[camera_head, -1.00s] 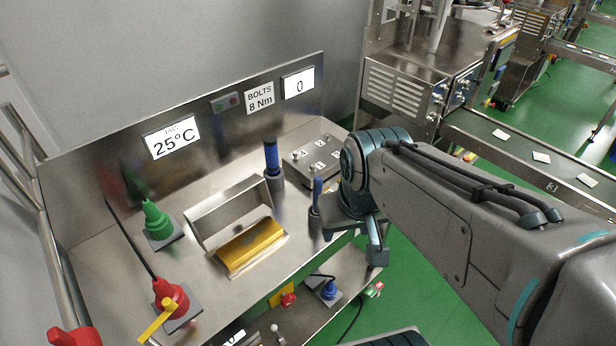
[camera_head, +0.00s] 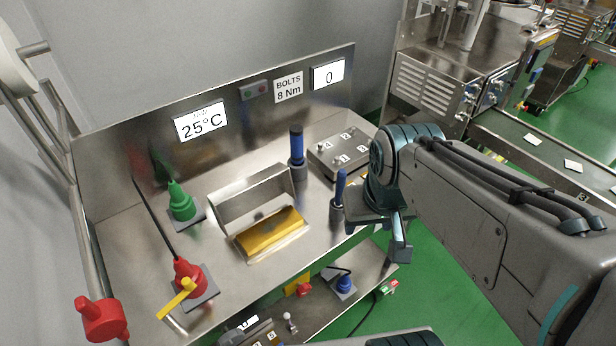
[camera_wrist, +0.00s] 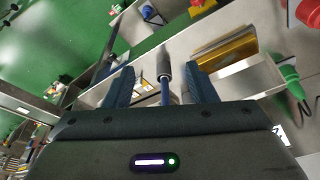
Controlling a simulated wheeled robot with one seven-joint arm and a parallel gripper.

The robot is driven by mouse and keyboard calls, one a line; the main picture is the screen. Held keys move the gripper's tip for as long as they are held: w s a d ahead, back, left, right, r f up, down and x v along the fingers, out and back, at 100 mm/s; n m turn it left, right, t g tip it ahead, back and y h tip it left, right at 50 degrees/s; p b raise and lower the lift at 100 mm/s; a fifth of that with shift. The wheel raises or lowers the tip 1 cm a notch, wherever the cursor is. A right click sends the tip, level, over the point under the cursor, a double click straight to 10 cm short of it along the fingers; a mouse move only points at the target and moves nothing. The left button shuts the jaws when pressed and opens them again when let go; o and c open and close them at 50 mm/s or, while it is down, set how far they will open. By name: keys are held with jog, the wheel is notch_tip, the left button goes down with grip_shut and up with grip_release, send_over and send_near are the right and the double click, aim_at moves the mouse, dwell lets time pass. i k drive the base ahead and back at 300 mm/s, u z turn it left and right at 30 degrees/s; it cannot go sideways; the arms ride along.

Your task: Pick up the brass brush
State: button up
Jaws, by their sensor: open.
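Two blue-handled tools stand upright in grey holders on the steel bench. The thicker one (camera_head: 297,146) is at the back, and the slimmer one (camera_head: 341,184) is nearer the front right edge. No brass bristles show, so I cannot tell for sure which is the brass brush. My gripper (camera_wrist: 160,89) is open and empty. In the wrist view, a slim blue handle (camera_wrist: 164,93) and its dark grey holder (camera_wrist: 163,62) appear between the fingers, with space on both sides. In the head view, my wrist is just right of the slimmer tool, and my fingers are mostly hidden.
A yellow block (camera_head: 268,233) sits by a steel frame mid-bench. A green cone (camera_head: 181,202) and a red valve with a yellow lever (camera_head: 188,277) are to the left. A numbered steel box (camera_head: 338,150) stands close behind my wrist. A lower shelf (camera_head: 325,312) juts out in front.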

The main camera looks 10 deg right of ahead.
aim_at(341, 175)
jog(key=u, duration=1.2)
jog(key=k, duration=0.85)
jog(key=z, duration=0.8)
jog(key=i, duration=0.95)
